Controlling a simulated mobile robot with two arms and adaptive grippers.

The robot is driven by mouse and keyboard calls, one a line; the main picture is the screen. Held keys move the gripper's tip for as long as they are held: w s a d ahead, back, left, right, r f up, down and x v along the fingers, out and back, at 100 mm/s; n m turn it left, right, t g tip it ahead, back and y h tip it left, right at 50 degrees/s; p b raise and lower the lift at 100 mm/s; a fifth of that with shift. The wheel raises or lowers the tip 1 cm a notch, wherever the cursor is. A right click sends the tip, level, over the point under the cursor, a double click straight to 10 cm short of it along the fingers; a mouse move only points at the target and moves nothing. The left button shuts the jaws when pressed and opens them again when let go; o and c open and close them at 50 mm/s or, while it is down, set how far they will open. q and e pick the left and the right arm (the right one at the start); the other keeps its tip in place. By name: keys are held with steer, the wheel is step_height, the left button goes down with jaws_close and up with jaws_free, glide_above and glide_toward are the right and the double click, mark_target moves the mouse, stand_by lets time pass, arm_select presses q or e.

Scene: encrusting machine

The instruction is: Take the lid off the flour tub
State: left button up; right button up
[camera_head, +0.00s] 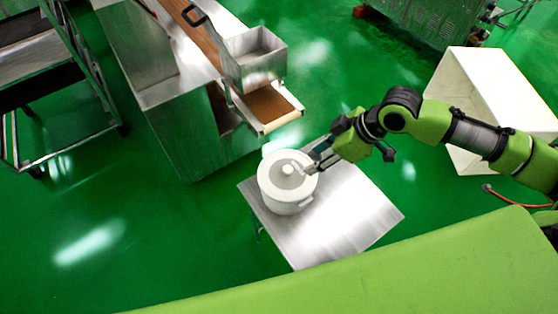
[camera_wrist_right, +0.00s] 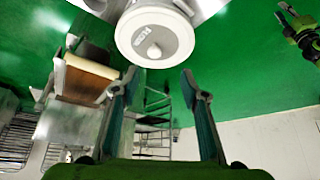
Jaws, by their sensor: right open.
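The flour tub (camera_head: 286,203) is a white round tub with side handles, standing on a small metal table (camera_head: 345,222). Its white lid (camera_head: 270,174) sits on top, with a round knob (camera_head: 287,169) in the middle. My right gripper (camera_head: 312,163) is at the lid's right side, its fingers reaching toward the knob. In the right wrist view the open fingers (camera_wrist_right: 160,76) are empty, and the lid (camera_wrist_right: 137,32) with its knob (camera_wrist_right: 153,51) shows beyond their tips. A green and black arm part (camera_wrist_right: 302,32), perhaps my left gripper, shows at the upper right there; its jaw state is unclear.
A metal machine with a conveyor (camera_head: 268,107) and a hopper (camera_head: 255,60) stands behind the tub. A rack (camera_head: 60,90) is at the left. A large white box (camera_head: 490,95) lies at the right. Green floor is clear at left.

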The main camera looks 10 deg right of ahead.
glide_above(288, 169)
steer(key=s+d, duration=0.3)
steer(key=f, duration=0.6)
steer(key=shift+w+f+p, duration=0.2)
steer(key=shift+f+p, duration=0.05)
steer(key=shift+p, duration=0.05)
steer(key=shift+w+a+f, duration=0.25)
steer(key=shift+a+f, duration=0.05)
steer(key=shift+f, duration=0.05)
steer(key=x, duration=0.1)
steer(key=p+x, duration=0.1)
steer(key=x, duration=0.1)
steer(key=shift+w+a, duration=0.15)
steer(key=shift+w, duration=0.2)
steer(key=shift+w+a+f, duration=0.1)
steer(key=shift+a+f, duration=0.1)
steer(key=shift+f, duration=0.3)
arm_select(q)
steer(key=shift+s+a+r, duration=0.1)
steer(key=shift+s+r, duration=0.1)
steer(key=shift+r, duration=0.3)
steer(key=shift+s+a+r, duration=0.1)
steer(key=shift+s+r, duration=0.05)
steer(key=shift+r, duration=0.3)
arm_select(e)
jaws_close()
